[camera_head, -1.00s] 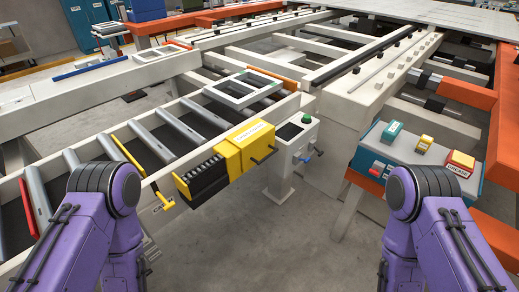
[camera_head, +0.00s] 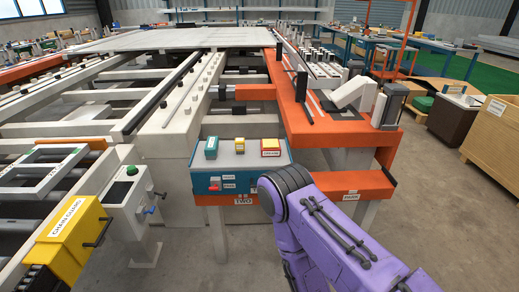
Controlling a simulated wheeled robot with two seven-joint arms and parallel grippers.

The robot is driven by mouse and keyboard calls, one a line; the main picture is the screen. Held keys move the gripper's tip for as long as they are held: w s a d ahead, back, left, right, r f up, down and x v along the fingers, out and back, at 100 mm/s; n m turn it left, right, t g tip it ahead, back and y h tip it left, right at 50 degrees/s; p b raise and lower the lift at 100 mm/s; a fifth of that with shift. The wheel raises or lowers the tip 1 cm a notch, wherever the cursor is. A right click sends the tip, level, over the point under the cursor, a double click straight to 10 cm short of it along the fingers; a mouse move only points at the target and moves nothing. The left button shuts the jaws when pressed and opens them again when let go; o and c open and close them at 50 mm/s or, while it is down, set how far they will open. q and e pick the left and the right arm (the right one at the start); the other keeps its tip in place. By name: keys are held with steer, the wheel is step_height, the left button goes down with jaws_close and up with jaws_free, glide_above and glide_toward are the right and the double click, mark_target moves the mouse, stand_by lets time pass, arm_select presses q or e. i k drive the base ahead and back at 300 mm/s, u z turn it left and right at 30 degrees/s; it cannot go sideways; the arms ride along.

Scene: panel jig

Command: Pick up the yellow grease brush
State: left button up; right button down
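No thing in view is clearly a yellow grease brush. A small yellow object (camera_head: 239,145) stands on top of a blue-and-white box; it is too small to tell what it is. To its right is a red and yellow block (camera_head: 270,147) with a label that seems to read grease. My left arm and gripper are not in view.
The blue-and-white box (camera_head: 228,183) sits at the near end of the panel frame. An orange table (camera_head: 300,120) stands to its right. A yellow chain guard (camera_head: 68,238) and a grey post (camera_head: 125,195) are at left. Wooden crates (camera_head: 490,140) stand far right; open floor lies between.

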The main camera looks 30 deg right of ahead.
mark_target(239, 143)
steer(key=z, duration=2.1)
steer(key=i, duration=1.6)
steer(key=u, duration=0.05)
